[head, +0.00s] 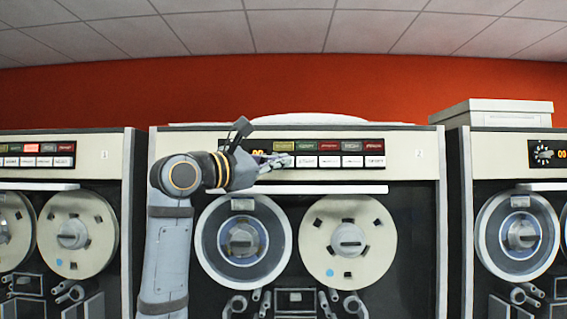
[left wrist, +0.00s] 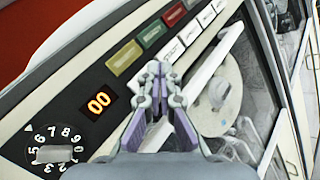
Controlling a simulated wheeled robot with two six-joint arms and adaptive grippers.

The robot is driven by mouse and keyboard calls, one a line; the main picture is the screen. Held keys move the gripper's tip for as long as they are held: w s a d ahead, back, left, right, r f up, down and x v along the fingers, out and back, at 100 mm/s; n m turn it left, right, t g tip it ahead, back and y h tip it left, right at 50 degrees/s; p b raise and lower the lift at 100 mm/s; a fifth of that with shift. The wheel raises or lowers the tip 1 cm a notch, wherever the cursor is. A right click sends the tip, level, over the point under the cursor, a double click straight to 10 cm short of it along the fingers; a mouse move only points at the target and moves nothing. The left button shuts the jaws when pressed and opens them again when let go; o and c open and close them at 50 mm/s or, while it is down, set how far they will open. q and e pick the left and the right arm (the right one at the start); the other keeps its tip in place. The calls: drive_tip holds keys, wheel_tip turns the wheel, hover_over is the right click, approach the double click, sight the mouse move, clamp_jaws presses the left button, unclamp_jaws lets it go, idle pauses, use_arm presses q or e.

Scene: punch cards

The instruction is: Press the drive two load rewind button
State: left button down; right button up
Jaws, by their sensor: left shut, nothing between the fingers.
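Drive two (head: 420,170) stands in the middle of the head view, with a small 2 at its upper right. Its dark panel has a row of coloured lamps (head: 329,146) above a row of white buttons (head: 329,161). The button lettering is too small to read for certain. My left gripper (head: 284,161) is shut and empty at the left end of the white row. In the left wrist view its fingertips (left wrist: 160,68) cover the leftmost button, beside a visible white button (left wrist: 172,49). Whether they touch the panel is unclear. My right gripper is not in view.
An amber display (left wrist: 98,102) and a numbered dial (left wrist: 54,150) lie left of the buttons. A white ledge (head: 330,189) juts out below the panel, above two tape reels (head: 347,215). Similar drives stand on both sides.

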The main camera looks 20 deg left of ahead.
use_arm(q)
drive_tip(key=shift+w, duration=0.1)
drive_tip(key=shift+w+a, duration=0.1)
drive_tip(key=shift+w, duration=0.25)
